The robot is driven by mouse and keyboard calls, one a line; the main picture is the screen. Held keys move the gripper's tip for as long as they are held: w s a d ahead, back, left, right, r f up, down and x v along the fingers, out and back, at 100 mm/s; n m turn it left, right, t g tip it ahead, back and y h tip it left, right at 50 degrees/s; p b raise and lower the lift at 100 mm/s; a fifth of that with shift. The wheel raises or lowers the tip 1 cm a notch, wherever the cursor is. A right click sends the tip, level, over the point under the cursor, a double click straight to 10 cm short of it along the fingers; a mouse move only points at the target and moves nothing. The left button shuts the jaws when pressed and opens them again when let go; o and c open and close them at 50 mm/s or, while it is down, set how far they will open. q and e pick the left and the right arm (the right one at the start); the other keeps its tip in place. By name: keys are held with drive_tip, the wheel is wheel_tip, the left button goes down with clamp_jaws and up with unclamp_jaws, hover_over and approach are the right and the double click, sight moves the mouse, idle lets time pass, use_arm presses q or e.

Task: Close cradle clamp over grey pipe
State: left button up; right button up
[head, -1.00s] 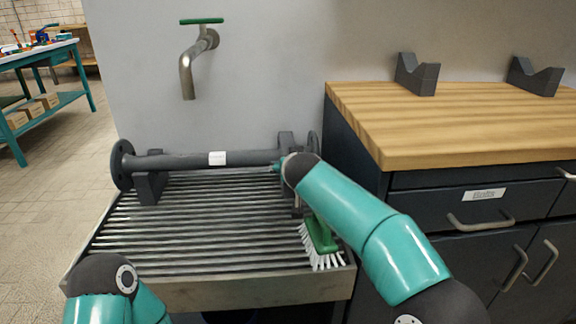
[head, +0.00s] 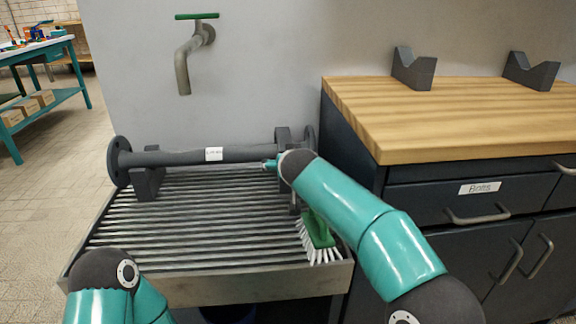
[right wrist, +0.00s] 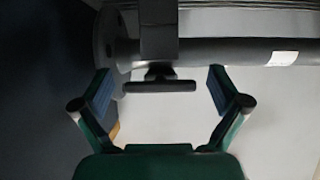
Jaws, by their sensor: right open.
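The grey pipe (head: 190,157), with a white label and round end flanges, lies across two dark cradles on the slatted sink top. The right-hand cradle clamp (head: 283,139) stands at the pipe's right end, partly hidden by my right arm. In the right wrist view, the clamp (right wrist: 158,40) crosses the pipe (right wrist: 220,50) beside the flange, with a dark T-shaped handle (right wrist: 160,87). My left gripper is out of view.
A green brush (head: 318,235) lies on the slats (head: 200,230) beneath my right arm. A tap (head: 185,70) sticks out of the wall above the pipe. A wooden worktop (head: 440,115) with two grey V-blocks (head: 413,70) stands on the right. The left slats are clear.

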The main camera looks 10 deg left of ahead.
drive_tip(key=v, duration=1.1)
drive_tip(key=shift+s, duration=0.4)
